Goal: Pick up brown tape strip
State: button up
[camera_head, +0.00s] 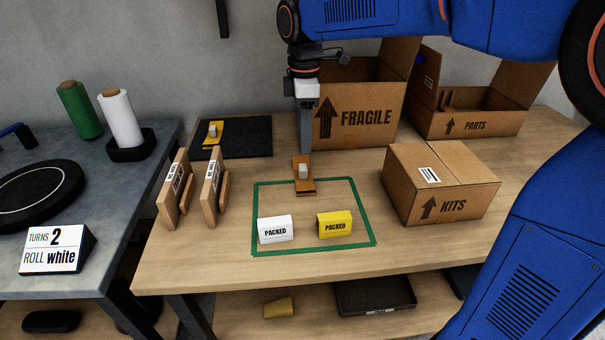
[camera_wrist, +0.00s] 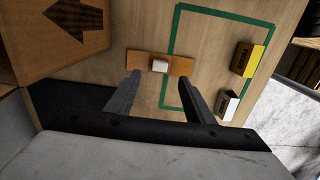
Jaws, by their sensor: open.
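The brown tape strip (camera_head: 304,187) lies at the back edge of the green outline on the wooden table, with a small pale block on its middle. In the wrist view the strip (camera_wrist: 180,66) lies crosswise just beyond my fingertips, its pale block (camera_wrist: 160,66) between their lines. My gripper (camera_head: 306,150) points down above and behind the strip in the head view. In the wrist view my gripper (camera_wrist: 161,74) has its two fingers spread apart with nothing between them. The fingers appear apart from the strip.
A FRAGILE box (camera_head: 365,117) stands close behind my gripper, and a KITS box (camera_head: 440,188) to the right. White (camera_head: 275,230) and yellow (camera_head: 335,225) PACKED blocks sit inside the green outline (camera_head: 312,252). A yellow strip (camera_head: 213,133) lies on a black mat (camera_head: 250,137).

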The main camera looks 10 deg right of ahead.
aim_at(303, 167)
jog(key=shift+a+f, duration=0.1)
jog(key=shift+f, duration=4.3)
jog(key=c, duration=1.1)
